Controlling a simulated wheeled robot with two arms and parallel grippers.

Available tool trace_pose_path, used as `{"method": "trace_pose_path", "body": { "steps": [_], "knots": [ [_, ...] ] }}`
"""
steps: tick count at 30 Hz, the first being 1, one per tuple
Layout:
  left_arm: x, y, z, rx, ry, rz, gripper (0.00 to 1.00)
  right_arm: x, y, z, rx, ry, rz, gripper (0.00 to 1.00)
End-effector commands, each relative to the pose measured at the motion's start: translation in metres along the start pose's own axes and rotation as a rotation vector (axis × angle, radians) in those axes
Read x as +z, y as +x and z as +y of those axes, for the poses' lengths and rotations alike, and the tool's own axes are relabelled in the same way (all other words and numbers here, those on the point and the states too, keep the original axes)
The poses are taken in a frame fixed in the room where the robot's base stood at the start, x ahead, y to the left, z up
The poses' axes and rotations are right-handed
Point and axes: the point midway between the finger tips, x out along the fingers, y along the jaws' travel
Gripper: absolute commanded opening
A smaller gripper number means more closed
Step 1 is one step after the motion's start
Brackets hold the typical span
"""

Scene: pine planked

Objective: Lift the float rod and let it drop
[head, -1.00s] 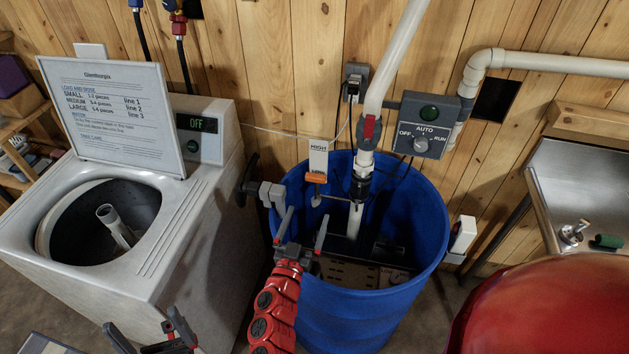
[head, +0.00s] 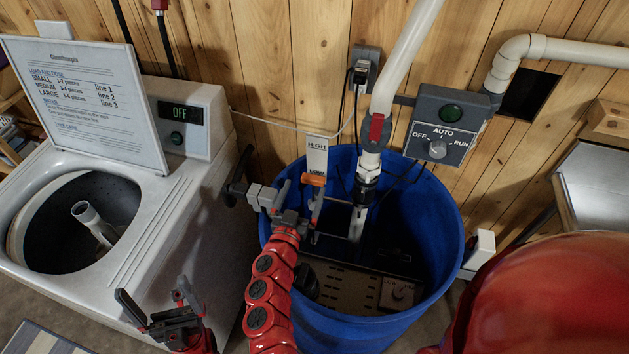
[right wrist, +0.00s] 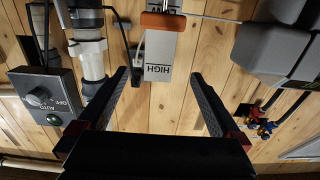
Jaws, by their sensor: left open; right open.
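A white gauge card marked HIGH and LOW (head: 317,155) stands at the back rim of the blue tub (head: 440,215). An orange marker (head: 314,180) sits across its lower part. The thin float rod is mostly hidden behind my right gripper (head: 299,198), which is open at the tub's back left, just in front of the card. In the right wrist view the card (right wrist: 158,60) appears upside down between the open fingers (right wrist: 159,75), with the orange marker (right wrist: 162,21) beyond the tips. No contact shows. My left gripper (head: 155,300) is open and empty before the washer.
A white pipe (head: 399,75) with a red-handled valve drops into the tub beside the card. A control box with OFF, AUTO and RUN (head: 440,130) is on the wall. The washer (head: 200,190) stands left.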

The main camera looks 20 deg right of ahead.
Motion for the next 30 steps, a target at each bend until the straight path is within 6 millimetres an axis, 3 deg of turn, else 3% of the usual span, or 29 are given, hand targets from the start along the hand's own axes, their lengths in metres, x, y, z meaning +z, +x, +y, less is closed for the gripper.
{"method": "trace_pose_path", "body": {
  "steps": [3,13,17,30],
  "knots": [
    [0.004,-0.022,0.001,0.0,0.0,0.0,1.0,0.022,0.0,0.0,0.0,0.0,0.0,1.0],
    [0.009,-0.056,0.003,0.0,0.0,0.0,1.0,0.057,0.0,0.0,0.0,0.0,0.0,1.0],
    [0.009,-0.056,0.003,0.0,0.0,0.0,1.0,0.057,0.004,0.0,0.001,0.001,0.001,1.0],
    [0.006,-0.039,0.002,0.0,0.0,0.0,1.0,0.055,0.067,-0.001,-0.001,0.0,0.001,1.0]
  ]
}}
